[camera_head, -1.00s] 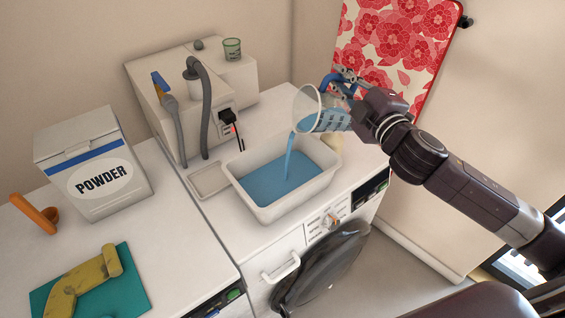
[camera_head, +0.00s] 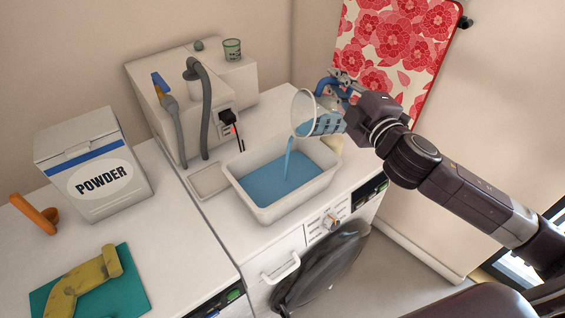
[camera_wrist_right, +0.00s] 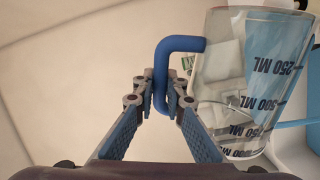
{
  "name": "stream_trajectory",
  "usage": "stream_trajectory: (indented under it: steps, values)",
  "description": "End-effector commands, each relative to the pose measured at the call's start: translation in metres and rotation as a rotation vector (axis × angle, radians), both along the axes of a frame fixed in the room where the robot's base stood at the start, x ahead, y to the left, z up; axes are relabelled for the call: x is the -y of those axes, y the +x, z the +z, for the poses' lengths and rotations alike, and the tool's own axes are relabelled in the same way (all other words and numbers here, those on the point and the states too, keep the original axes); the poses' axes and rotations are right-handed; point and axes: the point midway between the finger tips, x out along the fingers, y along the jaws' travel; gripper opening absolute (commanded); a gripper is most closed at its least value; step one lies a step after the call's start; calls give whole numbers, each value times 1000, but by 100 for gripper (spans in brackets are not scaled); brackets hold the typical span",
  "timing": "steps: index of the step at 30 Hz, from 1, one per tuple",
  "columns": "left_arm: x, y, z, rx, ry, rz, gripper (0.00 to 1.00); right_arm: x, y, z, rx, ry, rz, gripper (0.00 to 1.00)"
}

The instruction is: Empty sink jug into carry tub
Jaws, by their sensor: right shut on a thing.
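The jug (camera_head: 304,113) is clear with dark measuring marks and a blue handle. It is tilted above the carry tub, its mouth to the left, and a stream of blue liquid falls from it. The white carry tub (camera_head: 264,215) stands on the washing machine and holds blue liquid. My right gripper (camera_head: 338,84) is shut on the jug's handle. In the right wrist view the fingers (camera_wrist_right: 160,95) close on the blue handle, with the jug (camera_wrist_right: 245,80) to the right, still containing blue liquid. My left gripper is not in view.
A white powder box (camera_head: 93,165), an orange scoop (camera_head: 40,215) and a yellow object (camera_head: 85,285) on a teal mat (camera_head: 130,280) are at left. A shallow tray (camera_head: 209,181) lies left of the tub. A grey hose (camera_head: 205,105) runs behind. A floral board (camera_head: 395,45) stands behind my arm.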

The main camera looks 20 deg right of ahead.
Motion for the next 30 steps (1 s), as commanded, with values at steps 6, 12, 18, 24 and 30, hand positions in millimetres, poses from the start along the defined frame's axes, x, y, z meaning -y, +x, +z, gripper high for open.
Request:
stream_trajectory:
  steps: [6, 12, 18, 24, 30]
  values:
    - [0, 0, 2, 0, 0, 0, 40, -5, 0, 1, 4, -20, 0, 0]
    - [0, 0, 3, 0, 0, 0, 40, -9, -1, 1, 5, -35, 0, 0]
    - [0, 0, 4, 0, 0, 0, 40, -12, -1, 1, 6, -48, 1, 0]
    - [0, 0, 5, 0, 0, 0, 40, -16, -1, 0, 6, -65, 1, 0]
    - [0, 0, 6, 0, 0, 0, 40, -20, -2, 1, 8, -83, -1, 0]
